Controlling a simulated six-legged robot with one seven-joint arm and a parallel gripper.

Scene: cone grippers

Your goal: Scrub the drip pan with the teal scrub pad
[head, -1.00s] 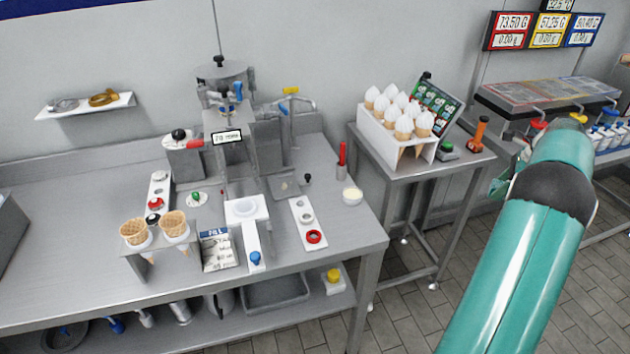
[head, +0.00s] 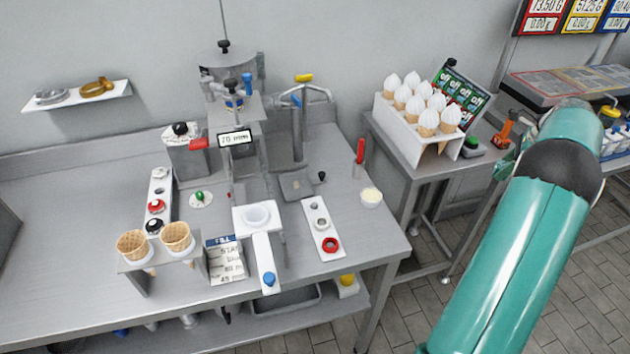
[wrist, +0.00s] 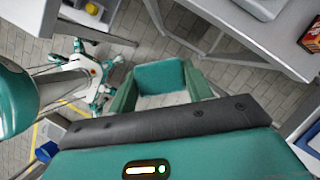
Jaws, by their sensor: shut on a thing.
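My gripper (wrist: 160,84) shows in the wrist view with its two teal fingers apart around a teal block, which looks like the scrub pad (wrist: 158,74). The gripper is shut on it, in the air above the tiled floor. In the head view my teal arm stretches up on the right, and its gripper end is mostly hidden behind it. A small square grey plate (head: 296,186) lies flat on the steel bench, right of the dispensing machine; it may be the drip pan, but I cannot tell for certain. The gripper is well to the right of it.
The steel bench (head: 80,215) carries a cone holder (head: 152,262), a white strip with a red ring (head: 320,226) and a white cup (head: 371,198). A side table (head: 405,168) holds a rack of filled cones (head: 415,122). Floor shows between the tables. A grey tray sits on the lower shelf (head: 285,300).

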